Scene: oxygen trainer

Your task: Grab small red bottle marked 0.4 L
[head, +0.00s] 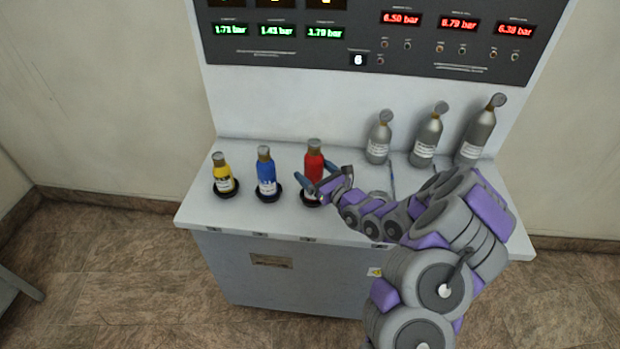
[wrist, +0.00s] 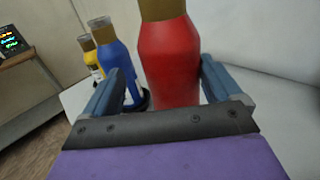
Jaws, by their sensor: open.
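The red bottle (head: 314,162) stands upright on the worktop, at the right end of a row of three small bottles. It has a brown-grey cap and a white label low on its body; the label cannot be read. In the wrist view the red bottle (wrist: 168,60) is close ahead, its lower part hidden by my gripper. My gripper (head: 318,182) is open at the bottle, with one finger at each side of it. In the wrist view, the fingers of my gripper (wrist: 160,85) show a gap on the left; the right finger is close to the bottle.
A blue bottle (head: 266,170) and a yellow bottle (head: 221,172) stand left of the red one on dark round bases. Three grey cylinders (head: 428,135) stand at the back right. A gauge panel (head: 370,35) rises behind. The worktop (head: 245,215) is clear in front.

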